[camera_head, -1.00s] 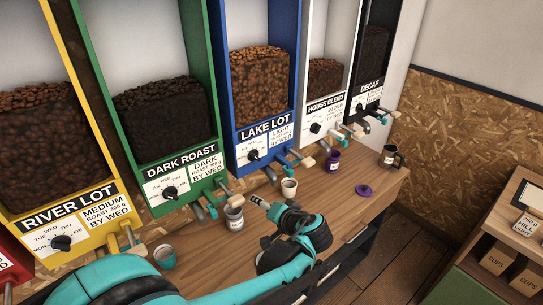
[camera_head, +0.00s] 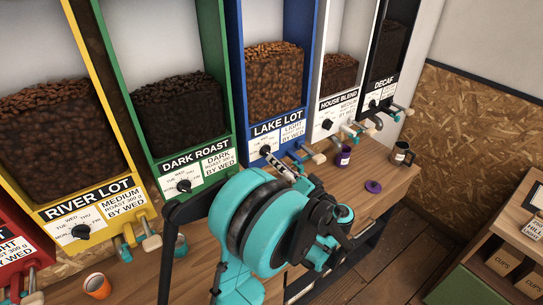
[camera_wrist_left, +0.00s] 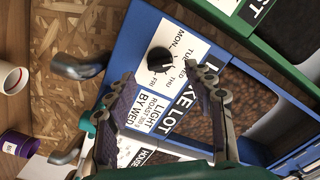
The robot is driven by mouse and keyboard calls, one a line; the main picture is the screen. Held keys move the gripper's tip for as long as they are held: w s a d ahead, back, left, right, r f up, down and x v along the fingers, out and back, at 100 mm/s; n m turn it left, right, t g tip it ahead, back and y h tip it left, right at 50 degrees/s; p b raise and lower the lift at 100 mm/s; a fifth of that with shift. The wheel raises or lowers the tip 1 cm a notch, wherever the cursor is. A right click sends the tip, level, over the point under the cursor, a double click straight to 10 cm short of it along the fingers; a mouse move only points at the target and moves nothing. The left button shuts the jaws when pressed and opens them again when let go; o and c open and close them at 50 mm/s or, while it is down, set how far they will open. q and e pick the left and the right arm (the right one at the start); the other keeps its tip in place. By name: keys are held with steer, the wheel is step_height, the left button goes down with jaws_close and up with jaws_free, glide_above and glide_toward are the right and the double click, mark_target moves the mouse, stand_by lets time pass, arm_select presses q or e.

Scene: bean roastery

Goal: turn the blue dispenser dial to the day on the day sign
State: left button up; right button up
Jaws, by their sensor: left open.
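The blue LAKE LOT dispenser (camera_head: 234,70) stands in the middle of the row. Its round black dial (camera_head: 265,150) sits on a white panel beside a label reading LIGHT, BY WED. In the left wrist view the dial (camera_wrist_left: 159,60) is close, with MON, TUE, THU and FRI readable around it; I cannot tell its exact pointer direction. My left gripper (camera_head: 278,166) is in front of this panel. In the left wrist view its fingers (camera_wrist_left: 158,74) are spread open, with the dial ahead between their tips, apparently untouched. No separate day sign is visible. My right gripper is out of view.
Yellow RIVER LOT (camera_head: 45,207) and green DARK ROAST (camera_head: 153,175) dispensers stand left; white HOUSE BLEND (camera_head: 318,110) and black DECAF (camera_head: 370,90) stand right. Spouts jut below the panels. A purple cup (camera_head: 343,157), purple lid (camera_head: 373,186) and black mug (camera_head: 402,153) stand on the counter.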

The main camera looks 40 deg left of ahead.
mark_target(267, 152)
arm_select(q)
steer(key=x, duration=0.5)
steer(key=shift+c, duration=0.2)
steer(key=c, duration=1.1)
